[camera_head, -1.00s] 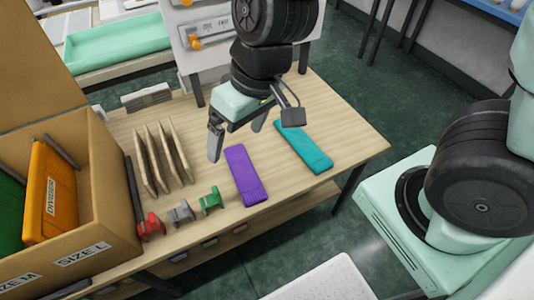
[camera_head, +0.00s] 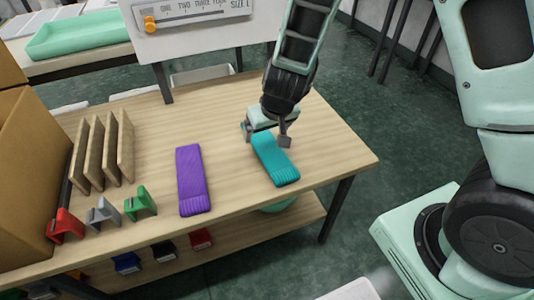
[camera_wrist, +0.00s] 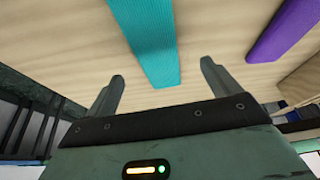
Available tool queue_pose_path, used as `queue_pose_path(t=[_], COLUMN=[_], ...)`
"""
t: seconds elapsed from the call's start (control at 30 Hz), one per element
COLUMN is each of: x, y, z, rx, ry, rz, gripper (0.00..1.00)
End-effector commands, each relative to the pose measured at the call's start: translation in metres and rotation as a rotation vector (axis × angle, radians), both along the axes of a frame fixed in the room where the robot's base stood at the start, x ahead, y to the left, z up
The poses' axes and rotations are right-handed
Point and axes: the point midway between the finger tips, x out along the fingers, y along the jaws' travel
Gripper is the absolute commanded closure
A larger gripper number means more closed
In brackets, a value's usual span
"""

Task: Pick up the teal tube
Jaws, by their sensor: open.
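The teal tube (camera_head: 276,160) lies flat on the wooden table, right of a purple tube (camera_head: 192,180). My gripper (camera_head: 266,140) is at the far end of the teal tube and hides part of that end. In the wrist view my gripper (camera_wrist: 160,85) is open, and the near end of the teal tube (camera_wrist: 150,45) shows ahead, between the lines of the two fingers. No finger is seen gripping it. The purple tube (camera_wrist: 285,28) is off to the right there.
Red (camera_head: 66,226), grey (camera_head: 103,214) and green (camera_head: 140,204) clips stand along the table's front edge. Brown upright dividers (camera_head: 102,148) and a cardboard box (camera_head: 25,180) are at left. A board with an orange slider (camera_head: 190,12) stands behind. The table's right end is clear.

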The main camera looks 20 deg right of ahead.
Motion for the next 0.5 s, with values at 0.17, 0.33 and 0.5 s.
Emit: queue_pose_path(t=[0.17, 0.33, 0.5], x=[0.006, 0.010, 0.021], y=[0.000, -0.002, -0.007], z=[-0.014, -0.024, -0.047], rx=[0.001, 0.001, 0.001], ry=[0.001, 0.001, 0.001], rz=[-0.001, -0.002, -0.004], gripper=[0.11, 0.11, 0.11])
